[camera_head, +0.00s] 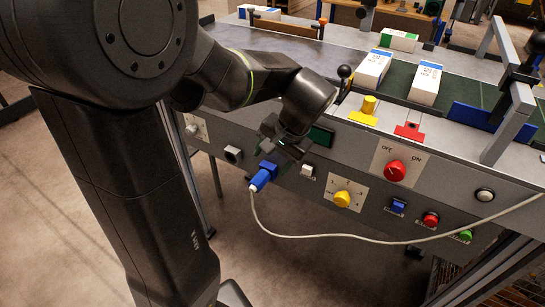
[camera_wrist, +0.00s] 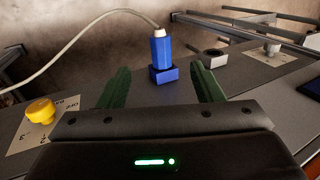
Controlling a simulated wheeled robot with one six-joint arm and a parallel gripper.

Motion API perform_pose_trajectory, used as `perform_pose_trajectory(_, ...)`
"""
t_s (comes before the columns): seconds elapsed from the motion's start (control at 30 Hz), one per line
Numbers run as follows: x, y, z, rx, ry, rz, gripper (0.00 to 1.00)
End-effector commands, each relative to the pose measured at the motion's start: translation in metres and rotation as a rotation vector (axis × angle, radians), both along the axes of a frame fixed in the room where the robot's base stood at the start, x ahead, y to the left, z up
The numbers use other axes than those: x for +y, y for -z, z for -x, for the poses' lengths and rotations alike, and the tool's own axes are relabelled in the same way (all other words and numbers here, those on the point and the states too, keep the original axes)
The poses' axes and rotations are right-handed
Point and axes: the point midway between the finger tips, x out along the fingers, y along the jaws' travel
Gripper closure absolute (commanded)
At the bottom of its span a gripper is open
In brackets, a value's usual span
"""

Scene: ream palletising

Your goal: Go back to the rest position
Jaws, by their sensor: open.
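My gripper (camera_head: 283,155) is in front of the sloped control panel, low and centre in the head view. In the wrist view my gripper (camera_wrist: 161,92) shows two green fingers spread apart with nothing between them. Beyond the fingertips, a blue plug (camera_wrist: 160,50) with a white cable stands in a blue socket (camera_wrist: 163,75) on the panel. In the head view the blue plug (camera_head: 263,177) shows just below my gripper, apart from the fingers as far as the wrist view shows.
The white cable (camera_head: 330,236) hangs across the panel to the right. A yellow knob (camera_head: 342,198), a red OFF/ON knob (camera_head: 395,170) and several buttons sit on the panel. White reams (camera_head: 425,83) lie on the green conveyor (camera_head: 397,78) above. Free floor is at the lower left.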

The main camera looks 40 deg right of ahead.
Motion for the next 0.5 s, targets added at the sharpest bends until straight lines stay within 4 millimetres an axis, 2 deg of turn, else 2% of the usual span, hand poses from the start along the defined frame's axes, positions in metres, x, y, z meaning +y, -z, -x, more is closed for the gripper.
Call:
perform_pose_trajectory(0.33,0.000,0.001,0.000,0.000,0.000,-0.001,0.40)
perform_pose_trajectory(0.5,0.002,0.013,-0.005,0.001,-0.001,-0.003,0.40)
